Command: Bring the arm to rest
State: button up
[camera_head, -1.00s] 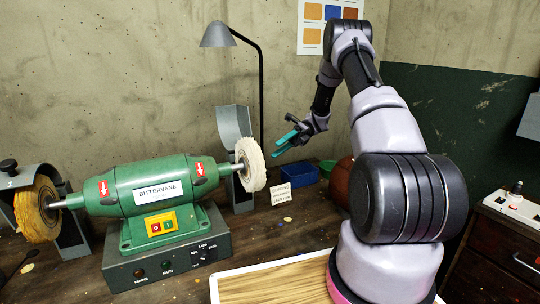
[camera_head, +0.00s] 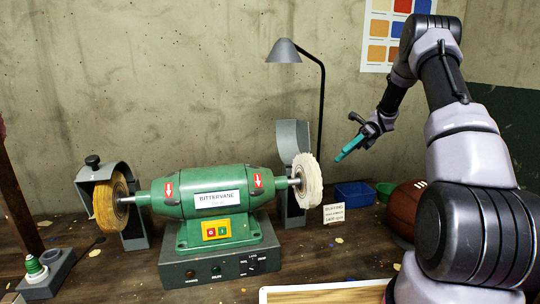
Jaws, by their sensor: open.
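My gripper (camera_head: 350,148) is raised in the air to the right of the green buffing machine (camera_head: 205,205), above the bench. Its teal fingers point down and to the left, apart from everything. It is open, and I see nothing between the fingers. My arm bends up and over from the lower right of the picture.
The machine has a white wheel (camera_head: 308,182) and a yellow wheel (camera_head: 108,203). A lamp (camera_head: 284,52) stands behind. A blue bin (camera_head: 355,195), a small sign (camera_head: 334,213) and a brown leather ball (camera_head: 405,208) lie below my gripper. A tray (camera_head: 325,291) is at the front.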

jog(key=s+a+r+n+t+h, duration=0.3)
jog(key=s+r+n+t+h, duration=0.5)
jog(key=s+r, duration=0.55)
jog(key=s+r+n+t+h, duration=0.1)
jog(key=s+r+n+t, duration=0.6)
jog(key=s+n, duration=0.3)
jog(key=shift+s+a+r+h, duration=0.15)
jog(key=shift+s+h, duration=0.25)
jog(key=shift+s, duration=0.5)
